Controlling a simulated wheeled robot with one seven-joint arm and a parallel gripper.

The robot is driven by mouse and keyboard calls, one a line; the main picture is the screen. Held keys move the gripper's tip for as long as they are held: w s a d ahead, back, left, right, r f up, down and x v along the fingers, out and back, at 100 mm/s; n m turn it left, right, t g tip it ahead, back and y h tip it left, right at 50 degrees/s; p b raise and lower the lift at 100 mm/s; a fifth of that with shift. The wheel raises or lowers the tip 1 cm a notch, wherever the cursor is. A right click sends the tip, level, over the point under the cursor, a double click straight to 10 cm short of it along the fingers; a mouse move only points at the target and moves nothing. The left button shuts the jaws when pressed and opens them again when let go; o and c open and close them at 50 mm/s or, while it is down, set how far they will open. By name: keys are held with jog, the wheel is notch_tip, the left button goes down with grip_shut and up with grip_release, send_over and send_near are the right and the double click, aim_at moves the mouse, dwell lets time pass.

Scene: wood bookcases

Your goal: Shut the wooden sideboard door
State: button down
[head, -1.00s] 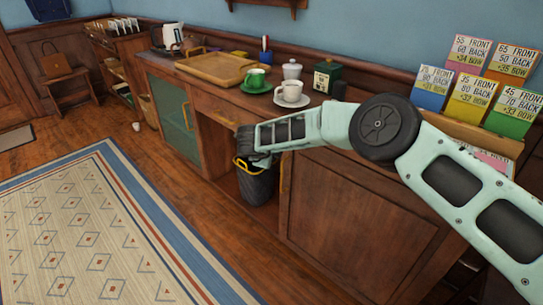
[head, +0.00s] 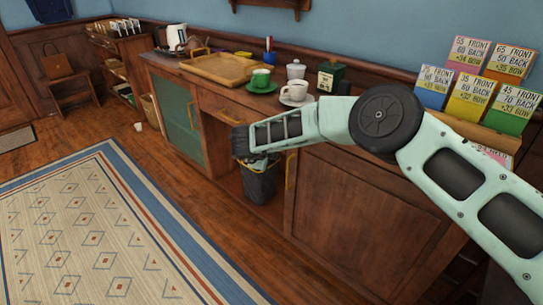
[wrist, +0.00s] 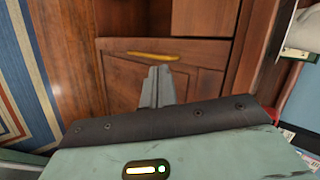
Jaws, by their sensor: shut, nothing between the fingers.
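The wooden sideboard door (head: 345,225) is the panelled door on the right of the sideboard, with an upright brass handle (head: 290,170) at its left edge. It looks flush or nearly so; I cannot tell whether a narrow gap is left. My gripper (head: 240,143) is out in front of the sideboard, left of the handle in the head view. In the wrist view my gripper's fingers (wrist: 157,85) are shut and empty, pointing toward the handle (wrist: 152,57) with the door panel (wrist: 195,88) behind them. I cannot tell whether they touch. My arm hides the door's upper part.
A dark bin (head: 260,182) stands by the open middle bay. A green glass door (head: 175,125) is on the left. On top are a tray (head: 219,69), a green cup (head: 261,78), a white cup (head: 295,92) and a card rack (head: 465,128).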

jog(key=s+a+r+n+t+y+p, duration=0.1)
jog(key=s+a+r+n+y, duration=0.15)
jog(key=r, duration=0.45)
jog(key=s+a+r+n+t+y+p, duration=0.1)
jog(key=s+a+r+n, duration=0.1)
jog(key=a+r, duration=0.3)
jog(key=s+a+r+n+y, duration=0.2)
jog(key=s+r+n, duration=0.1)
jog(key=r, duration=0.5)
jog(key=s+a+r+n+g+y+p, duration=0.1)
jog(key=s+r+n+g+y+p, duration=0.2)
jog(key=s+r+n+y, duration=0.5)
jog(key=s+d+r+n+g+h+p, duration=0.15)
jog(key=s+d+n, duration=0.25)
jog(key=s, duration=0.4)
jog(key=s+d+n+g+h, duration=0.25)
jog(key=s+d+n, duration=0.2)
jog(key=s, duration=0.35)
jog(key=s+d+f+n+g+h+p, duration=0.1)
jog(key=s+d+n+g+h, duration=0.1)
jog(key=s+d, duration=0.6)
jog(key=s+d+f+n+g+h+p, duration=0.1)
jog(key=s+d+h, duration=0.3)
jog(key=d, duration=1.1)
jog(key=s+n+g, duration=0.1)
jog(key=s, duration=0.2)
jog(key=shift+s+n+p, duration=0.35)
jog(key=shift+s+n, duration=0.05)
jog(key=shift+d, duration=0.1)
